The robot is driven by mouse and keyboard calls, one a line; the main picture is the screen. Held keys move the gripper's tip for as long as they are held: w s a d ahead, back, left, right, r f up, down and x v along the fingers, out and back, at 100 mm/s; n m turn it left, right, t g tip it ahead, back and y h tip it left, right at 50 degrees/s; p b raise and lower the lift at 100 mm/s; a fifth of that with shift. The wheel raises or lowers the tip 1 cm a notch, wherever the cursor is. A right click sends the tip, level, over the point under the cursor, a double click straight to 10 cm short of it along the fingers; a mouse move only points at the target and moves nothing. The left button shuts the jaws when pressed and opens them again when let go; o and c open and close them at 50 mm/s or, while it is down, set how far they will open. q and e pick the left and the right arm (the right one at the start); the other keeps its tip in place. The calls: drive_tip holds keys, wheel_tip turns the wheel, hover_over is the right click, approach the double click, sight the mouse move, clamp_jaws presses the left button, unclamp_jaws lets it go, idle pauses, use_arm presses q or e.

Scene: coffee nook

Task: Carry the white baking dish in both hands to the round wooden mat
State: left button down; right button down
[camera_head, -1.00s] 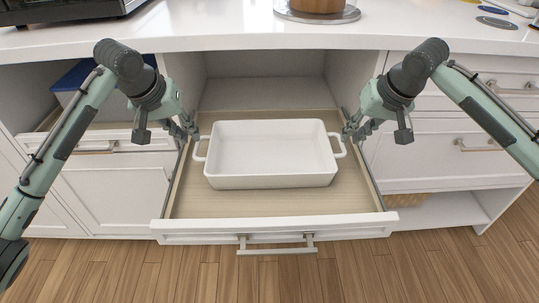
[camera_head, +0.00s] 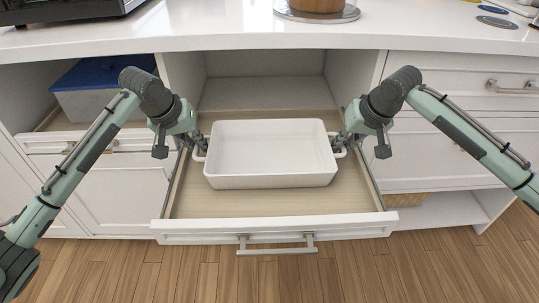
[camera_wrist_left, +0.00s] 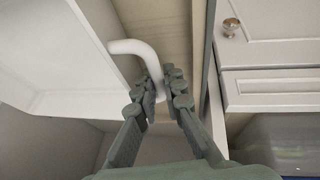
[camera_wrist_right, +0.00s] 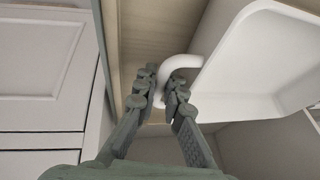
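The white baking dish (camera_head: 270,160) sits upright in the open drawer (camera_head: 280,207), with a loop handle at each end. My left gripper (camera_head: 201,147) is at its left handle; the left wrist view shows the fingers (camera_wrist_left: 163,85) on either side of that handle (camera_wrist_left: 138,48). My right gripper (camera_head: 338,144) is at the right handle; the right wrist view shows the fingers (camera_wrist_right: 160,85) straddling that handle (camera_wrist_right: 180,62). Both gaps are narrow, and I cannot tell whether the fingers press on the handles. I cannot identify the round wooden mat for certain.
The white countertop (camera_head: 230,32) overhangs the drawer's back. On it stand a wooden round object (camera_head: 318,5) on a grey disc (camera_head: 290,13), a dark appliance (camera_head: 70,10) and dark flat discs (camera_head: 497,22). A blue-lidded box (camera_head: 100,85) sits in a compartment at left.

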use_arm(q)
drive_tip(key=shift+w+r, duration=0.1)
drive_tip(key=shift+r, duration=0.15)
use_arm(e)
drive_tip(key=shift+w+r, duration=0.1)
drive_tip(key=shift+r, duration=0.1)
